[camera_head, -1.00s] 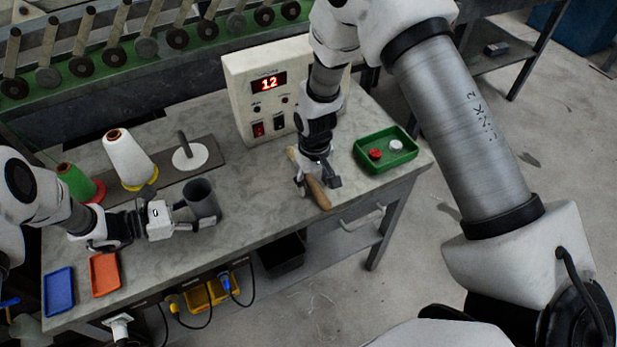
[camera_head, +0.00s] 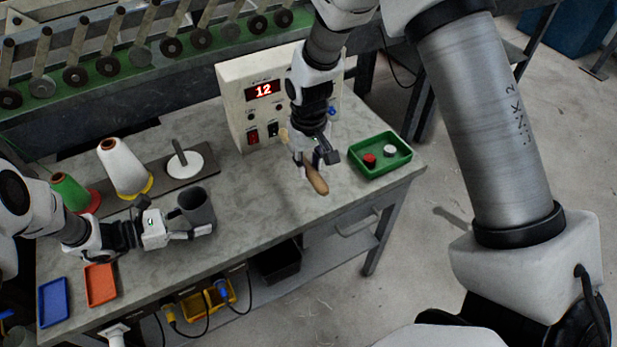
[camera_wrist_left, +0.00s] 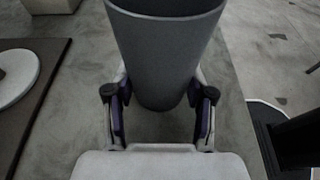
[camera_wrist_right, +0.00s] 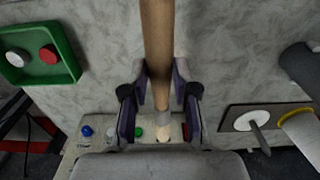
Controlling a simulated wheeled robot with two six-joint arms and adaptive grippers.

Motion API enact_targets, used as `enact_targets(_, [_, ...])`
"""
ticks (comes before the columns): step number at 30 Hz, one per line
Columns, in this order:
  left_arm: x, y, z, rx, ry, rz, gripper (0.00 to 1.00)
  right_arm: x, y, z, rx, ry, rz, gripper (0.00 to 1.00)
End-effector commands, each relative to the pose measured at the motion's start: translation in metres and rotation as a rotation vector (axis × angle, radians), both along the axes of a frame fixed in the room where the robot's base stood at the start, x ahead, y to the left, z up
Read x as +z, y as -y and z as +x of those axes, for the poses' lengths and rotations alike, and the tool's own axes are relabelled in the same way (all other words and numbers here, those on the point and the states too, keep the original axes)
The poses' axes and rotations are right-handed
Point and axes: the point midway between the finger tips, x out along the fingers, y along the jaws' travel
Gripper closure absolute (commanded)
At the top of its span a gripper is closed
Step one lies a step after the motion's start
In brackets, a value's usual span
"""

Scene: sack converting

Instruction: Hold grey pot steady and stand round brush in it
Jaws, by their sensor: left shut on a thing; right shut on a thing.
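The grey pot (camera_head: 198,207) stands upright on the bench. My left gripper (camera_head: 192,222) is shut on its sides, and the left wrist view shows a finger on each side of the pot (camera_wrist_left: 165,50). The round brush (camera_head: 316,177) has a wooden handle, with a pale part toward the control box. My right gripper (camera_head: 308,168) is shut on the brush. In the right wrist view the handle (camera_wrist_right: 156,40) runs between the fingers. The brush is to the right of the pot, apart from it and seemingly above the bench. Its far end is partly hidden by the gripper.
A control box (camera_head: 250,110) showing 12 stands at the back. A green tray (camera_head: 400,163) with red and white pieces is at the right. Thread cones (camera_head: 122,165) and a spindle plate (camera_head: 184,165) stand behind the pot. Blue (camera_head: 53,300) and orange (camera_head: 101,284) trays lie front left.

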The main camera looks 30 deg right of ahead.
Motion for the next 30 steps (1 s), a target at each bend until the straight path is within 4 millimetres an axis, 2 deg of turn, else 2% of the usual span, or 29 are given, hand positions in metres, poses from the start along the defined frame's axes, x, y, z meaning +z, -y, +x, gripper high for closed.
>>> enact_targets(3, [0.000,0.000,0.000,0.000,0.000,0.000,0.66,0.011,0.000,0.000,-0.002,-0.027,0.000,1.00])
enact_targets(7, [0.000,0.000,0.000,0.000,0.000,0.000,0.66,0.012,0.000,-0.002,-0.023,-0.097,0.001,1.00])
enact_targets(11, [0.000,0.000,0.000,0.000,0.000,0.000,0.66,0.013,-0.007,-0.020,-0.139,-0.214,0.014,1.00])
enact_targets(14, [0.000,0.000,0.000,0.000,0.000,0.000,0.66,0.019,-0.023,-0.036,-0.307,-0.309,0.048,1.00])
enact_targets(19, [0.000,0.000,0.000,0.000,0.000,0.000,0.66,0.038,-0.067,-0.055,-0.608,-0.454,0.145,1.00])
enact_targets(23, [0.000,0.000,0.000,0.000,0.000,0.000,0.66,0.063,-0.111,-0.057,-0.832,-0.559,0.257,1.00])
enact_targets(26, [0.000,0.000,0.000,0.000,0.000,0.000,0.66,0.091,-0.146,-0.050,-0.991,-0.640,0.367,1.00])
enact_targets(30, [0.000,0.000,0.000,0.000,0.000,0.000,0.66,0.138,-0.189,-0.026,-1.171,-0.750,0.549,1.00])
